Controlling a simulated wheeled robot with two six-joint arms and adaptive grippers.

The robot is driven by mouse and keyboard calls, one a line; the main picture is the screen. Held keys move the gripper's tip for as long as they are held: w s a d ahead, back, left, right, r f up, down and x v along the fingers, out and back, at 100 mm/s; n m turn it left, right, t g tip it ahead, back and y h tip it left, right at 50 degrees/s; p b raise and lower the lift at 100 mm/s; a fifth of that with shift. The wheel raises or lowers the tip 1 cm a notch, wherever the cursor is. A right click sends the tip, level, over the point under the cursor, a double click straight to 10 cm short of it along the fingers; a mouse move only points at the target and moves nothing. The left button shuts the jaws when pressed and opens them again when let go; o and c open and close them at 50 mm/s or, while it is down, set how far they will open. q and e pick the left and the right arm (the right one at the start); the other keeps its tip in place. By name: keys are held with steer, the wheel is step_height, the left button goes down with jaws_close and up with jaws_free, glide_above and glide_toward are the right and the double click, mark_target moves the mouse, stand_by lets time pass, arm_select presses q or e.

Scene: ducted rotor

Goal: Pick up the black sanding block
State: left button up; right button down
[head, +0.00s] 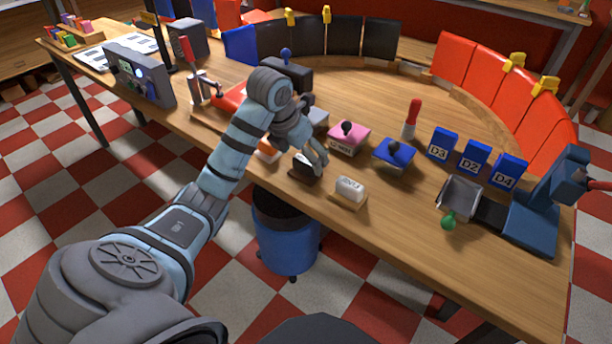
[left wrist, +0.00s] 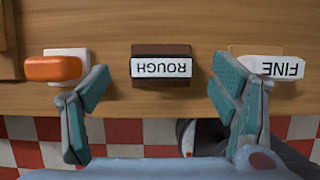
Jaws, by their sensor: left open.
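The dark sanding block (left wrist: 161,66), with a white label reading ROUGH upside down, sits near the table's front edge in the left wrist view. In the head view the dark block (head: 304,171) is partly hidden by my left gripper (head: 318,162). My left gripper (left wrist: 160,82) is open and empty, with one finger on each side of the block's line and clear gaps to it. The fingertips look apart from the block; their exact height above the table is hard to judge. My right gripper is in neither view.
A white block labelled FINE (left wrist: 275,67) lies right of the dark block, close to the right finger. An orange-topped block (left wrist: 54,68) lies left, close to the left finger. Pink (head: 348,139) and blue (head: 394,154) knobbed blocks stand behind. A blue bin (head: 287,246) stands below the edge.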

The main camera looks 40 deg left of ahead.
mark_target(305, 160)
arm_select(q)
steer(key=x, duration=0.3)
steer(key=shift+f, duration=0.15)
steer(key=c, duration=1.3)
step_height(305, 160, up, 7)
steer(key=shift+w+r+p, duration=0.1)
steer(key=shift+r+p, duration=0.15)
steer(key=shift+p, duration=1)
step_height(305, 160, up, 13)
steer(key=p, duration=1.2)
steer(key=shift+f+p, duration=0.15)
steer(key=shift+p, duration=0.25)
